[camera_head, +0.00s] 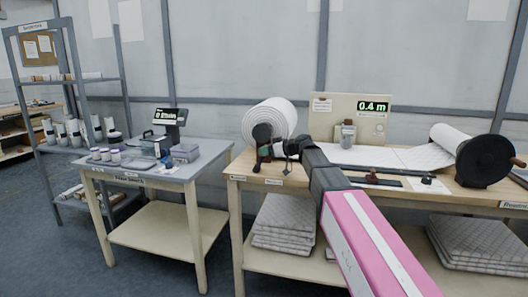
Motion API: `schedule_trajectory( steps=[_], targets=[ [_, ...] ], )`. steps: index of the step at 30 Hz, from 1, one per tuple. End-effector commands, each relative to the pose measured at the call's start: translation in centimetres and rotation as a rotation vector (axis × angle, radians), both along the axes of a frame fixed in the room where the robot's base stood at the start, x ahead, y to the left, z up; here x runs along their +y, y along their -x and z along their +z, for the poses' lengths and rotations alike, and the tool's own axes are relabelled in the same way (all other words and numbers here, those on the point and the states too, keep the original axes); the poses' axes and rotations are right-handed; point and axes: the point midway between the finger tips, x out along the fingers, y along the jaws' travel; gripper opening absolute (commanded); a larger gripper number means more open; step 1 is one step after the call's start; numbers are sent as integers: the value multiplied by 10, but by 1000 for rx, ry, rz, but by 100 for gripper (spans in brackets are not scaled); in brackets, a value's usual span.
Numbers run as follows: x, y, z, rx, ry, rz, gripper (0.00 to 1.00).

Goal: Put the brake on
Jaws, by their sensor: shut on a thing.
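A white wadding roll (272,116) sits on a stand at the left end of the long bench, with a dark round hub (262,132) facing me. My gripper (284,147) is at the front right of this roll, beside the hub and the red part. It appears shut on the brake lever. The fingertips are small and dark here, so the exact contact and the lever's angle cannot be made out.
A wadding sheet (375,156) runs along the long bench to a rewind roll with a black disc (484,160). A panel reads 0.4 m (374,106). A dark strip with a red handle (372,178) lies in front.

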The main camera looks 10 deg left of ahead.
Motion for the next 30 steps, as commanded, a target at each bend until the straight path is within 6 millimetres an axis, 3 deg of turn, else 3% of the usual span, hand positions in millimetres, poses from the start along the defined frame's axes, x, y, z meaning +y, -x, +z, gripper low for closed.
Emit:
schedule_trajectory(
  steps=[9, 10, 12, 23, 30],
  targets=[
    [0, 0, -1, -1, 1, 2, 0],
    [0, 0, -1, -1, 1, 2, 31],
    [0, 0, -1, 0, 1, 1, 53],
    [-4, 1, 1, 0, 0, 0, 53],
    [-37, 10, 10, -1, 1, -2, 53]
  ],
)
